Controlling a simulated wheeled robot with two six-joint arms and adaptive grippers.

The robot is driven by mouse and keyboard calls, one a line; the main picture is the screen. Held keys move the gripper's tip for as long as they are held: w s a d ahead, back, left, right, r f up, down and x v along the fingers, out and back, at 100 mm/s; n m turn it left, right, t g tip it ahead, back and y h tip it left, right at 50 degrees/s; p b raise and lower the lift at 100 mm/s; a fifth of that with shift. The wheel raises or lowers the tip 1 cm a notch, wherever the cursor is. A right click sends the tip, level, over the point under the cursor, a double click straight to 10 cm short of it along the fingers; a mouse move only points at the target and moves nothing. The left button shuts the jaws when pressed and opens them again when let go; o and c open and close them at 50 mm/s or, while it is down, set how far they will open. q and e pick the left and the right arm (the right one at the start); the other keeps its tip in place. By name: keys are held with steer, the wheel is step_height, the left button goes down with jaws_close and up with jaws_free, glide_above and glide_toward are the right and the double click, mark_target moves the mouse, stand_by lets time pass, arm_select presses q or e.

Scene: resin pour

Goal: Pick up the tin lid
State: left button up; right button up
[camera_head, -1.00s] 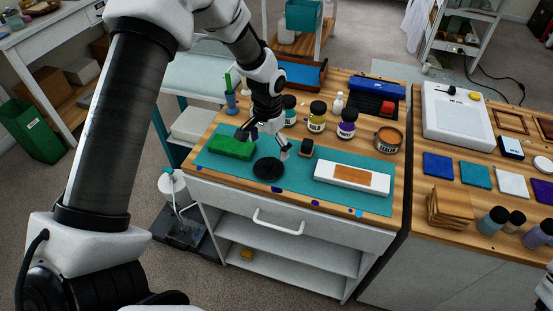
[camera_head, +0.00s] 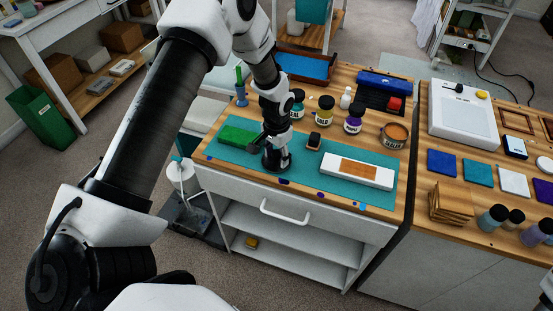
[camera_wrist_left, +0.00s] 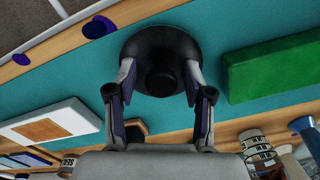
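The tin lid is a round black disc with a raised knob in the middle. In the left wrist view the lid (camera_wrist_left: 158,42) lies on the teal mat (camera_wrist_left: 75,65), with its knob between my fingertips. My left gripper (camera_wrist_left: 160,82) is open, one finger on each side of the knob, with a gap showing on both sides. In the head view the left gripper (camera_head: 277,160) points down over the lid and hides most of it. Whether the fingertips touch the lid's top cannot be told. My right gripper is not in view.
A green block (camera_head: 237,135) lies close to the left of the gripper. A white tray with a tan panel (camera_head: 357,170) lies to the right. A small dark block (camera_head: 313,140) and several jars (camera_head: 325,110) stand behind. A tin (camera_head: 394,135) stands at the back right.

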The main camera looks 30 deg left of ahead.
arm_select(q)
steer(key=shift+s+f, duration=0.1)
jaws_close()
steer(key=shift+s, duration=0.1)
